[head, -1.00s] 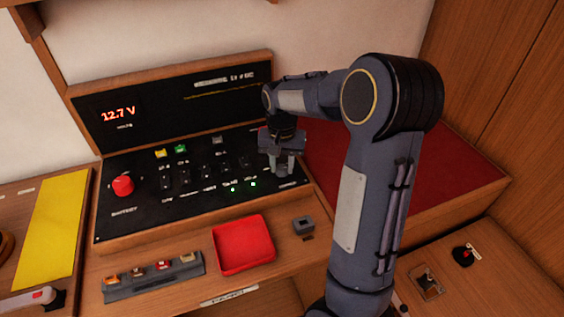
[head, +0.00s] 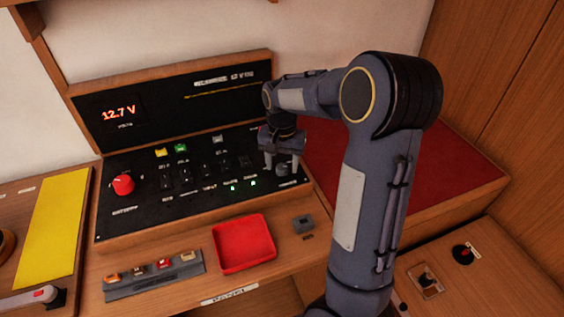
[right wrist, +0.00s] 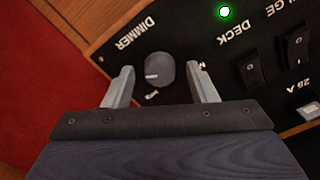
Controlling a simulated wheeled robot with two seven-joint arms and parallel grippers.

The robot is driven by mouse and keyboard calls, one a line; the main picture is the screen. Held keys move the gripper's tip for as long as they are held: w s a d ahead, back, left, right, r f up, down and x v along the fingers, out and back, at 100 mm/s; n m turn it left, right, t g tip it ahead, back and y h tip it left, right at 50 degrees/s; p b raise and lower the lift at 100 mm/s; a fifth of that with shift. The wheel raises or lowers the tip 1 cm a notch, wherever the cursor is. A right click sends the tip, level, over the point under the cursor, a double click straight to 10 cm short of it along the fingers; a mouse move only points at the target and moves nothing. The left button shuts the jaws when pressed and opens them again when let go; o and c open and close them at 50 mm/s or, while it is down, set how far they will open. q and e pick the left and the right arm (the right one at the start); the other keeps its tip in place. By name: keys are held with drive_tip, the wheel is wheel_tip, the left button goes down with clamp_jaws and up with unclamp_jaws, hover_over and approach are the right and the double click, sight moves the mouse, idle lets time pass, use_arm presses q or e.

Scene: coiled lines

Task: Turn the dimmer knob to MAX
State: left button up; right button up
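The dimmer knob (head: 283,170) is a small dark grey knob at the right end of the black switch panel (head: 130,212). In the right wrist view the knob (right wrist: 160,70) sits under the word DIMMER, with a pale pointer mark toward the picture's left. Small marks beside it are too blurred to read. My right gripper (head: 281,164) is open above the knob. In the wrist view its two fingers (right wrist: 162,88) stand apart on either side of the knob, with gaps and no contact visible. My left gripper is not in view.
Left of the knob are several rocker switches, green lights (head: 253,183) and a red battery knob (head: 123,184). A red tray (head: 243,243), a small grey block (head: 303,224) and a fuse strip (head: 153,276) lie in front. A red cushion (head: 400,170) is at right.

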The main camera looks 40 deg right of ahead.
sight(282, 166)
wheel_tip(282, 166, up, 8)
drive_tip(key=shift+f, duration=0.1)
idle(0.5)
idle(0.4)
drive_tip(key=s+a+n+t+y, duration=0.2)
drive_tip(key=s+a+n, duration=0.2)
drive_tip(key=s+a, duration=0.4)
drive_tip(key=s+a+f+n+t+y, duration=0.1)
drive_tip(key=s+a+n+t, duration=0.2)
drive_tip(key=s+a, duration=0.5)
drive_tip(key=s+n, duration=0.1)
drive_tip(key=s, duration=0.3)
drive_tip(key=shift+s+a+t+y, duration=0.15)
drive_tip(key=shift+s+t+y, duration=0.15)
drive_tip(key=shift+y, duration=0.1)
